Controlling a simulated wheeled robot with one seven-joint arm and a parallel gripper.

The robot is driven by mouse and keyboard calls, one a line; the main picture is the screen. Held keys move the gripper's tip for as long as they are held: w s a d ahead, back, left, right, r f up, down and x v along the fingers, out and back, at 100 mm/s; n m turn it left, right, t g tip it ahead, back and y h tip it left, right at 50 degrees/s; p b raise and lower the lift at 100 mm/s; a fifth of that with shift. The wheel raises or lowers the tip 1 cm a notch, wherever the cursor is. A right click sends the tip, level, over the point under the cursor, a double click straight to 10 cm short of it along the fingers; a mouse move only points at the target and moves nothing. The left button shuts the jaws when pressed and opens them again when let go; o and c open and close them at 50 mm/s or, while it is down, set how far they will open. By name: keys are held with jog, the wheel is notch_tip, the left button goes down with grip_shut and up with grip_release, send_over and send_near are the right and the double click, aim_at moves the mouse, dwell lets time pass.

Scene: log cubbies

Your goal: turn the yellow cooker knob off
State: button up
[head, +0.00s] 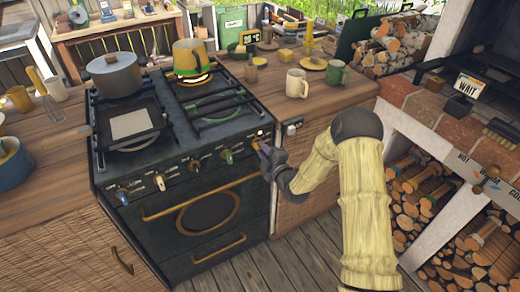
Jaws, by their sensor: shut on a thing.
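The black cooker (205,205) stands left of centre, with a row of knobs along its front panel. The yellow knob (256,142) is at the right end of the row, mostly hidden by my gripper. My gripper (261,148) reaches in from the right and is shut on the yellow knob. Which way the knob points cannot be made out. To its left are a green knob (228,157), a cream knob (160,182) and a blue knob (122,196).
A grey pot (115,75) and a yellow pot (188,58) stand on the hob. A white mug (297,83) and a green mug (337,73) stand on the right counter. A brick oven with log cubbies (440,195) is at the right.

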jog(key=shift+f+n+b, duration=0.2)
jog(key=shift+n+b, duration=0.35)
jog(key=shift+n, duration=0.35)
jog(key=shift+r, duration=0.15)
jog(key=shift+f+n+b, duration=0.25)
jog(key=shift+n+b, duration=0.55)
jog(key=shift+b, duration=0.05)
jog(key=shift+n+b, duration=0.9)
jog(key=shift+b, duration=0.1)
jog(key=shift+r+n, duration=0.25)
jog(key=shift+n, duration=0.15)
